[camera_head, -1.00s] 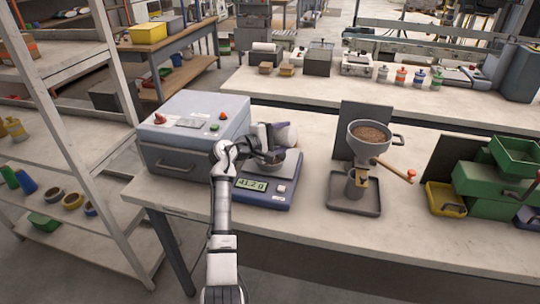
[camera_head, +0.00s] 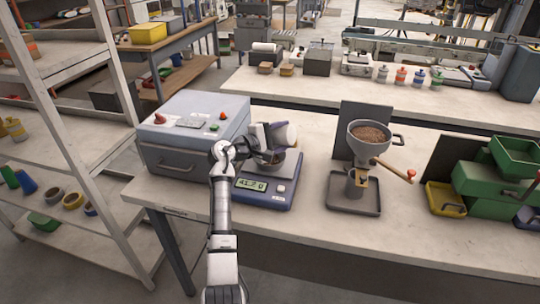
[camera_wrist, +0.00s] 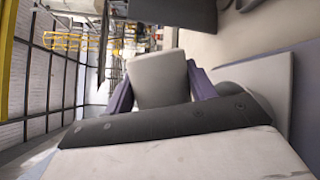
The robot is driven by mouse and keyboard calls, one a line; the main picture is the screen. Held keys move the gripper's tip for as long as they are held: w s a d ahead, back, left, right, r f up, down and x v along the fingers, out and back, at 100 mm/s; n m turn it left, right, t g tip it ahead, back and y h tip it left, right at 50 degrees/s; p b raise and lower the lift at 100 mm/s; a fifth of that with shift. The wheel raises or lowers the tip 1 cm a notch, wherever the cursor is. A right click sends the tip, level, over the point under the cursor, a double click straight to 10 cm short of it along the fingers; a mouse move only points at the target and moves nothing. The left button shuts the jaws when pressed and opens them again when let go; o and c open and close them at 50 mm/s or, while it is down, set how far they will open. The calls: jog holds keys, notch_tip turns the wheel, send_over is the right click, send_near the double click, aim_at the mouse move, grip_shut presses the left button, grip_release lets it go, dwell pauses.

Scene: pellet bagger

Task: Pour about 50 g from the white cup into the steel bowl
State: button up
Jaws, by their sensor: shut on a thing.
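The white cup (camera_head: 291,134) is held sideways over the blue scale (camera_head: 266,192), tilted with its side toward the upper right. My gripper (camera_head: 270,137) is shut on the cup above the bowl. In the wrist view the cup (camera_wrist: 159,80) sits between the two purple-grey fingers of my gripper (camera_wrist: 160,88). The steel bowl (camera_head: 271,160) stands on the scale's plate, partly hidden by my gripper. It holds something brown. The scale display (camera_head: 250,185) reads about 41.2 g. I cannot see a falling stream.
A grey sealing machine (camera_head: 190,135) with red and green buttons stands left of the scale. A funnel hopper (camera_head: 369,136) of brown pellets stands right, over a tray (camera_head: 353,199). Green bins (camera_head: 485,180) are at the far right. The bench front is clear.

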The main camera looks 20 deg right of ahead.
jog(key=shift+w+a+r+n+h, duration=0.25)
jog(key=shift+n+h, duration=0.25)
jog(key=shift+n, duration=0.3)
dwell(1.5)
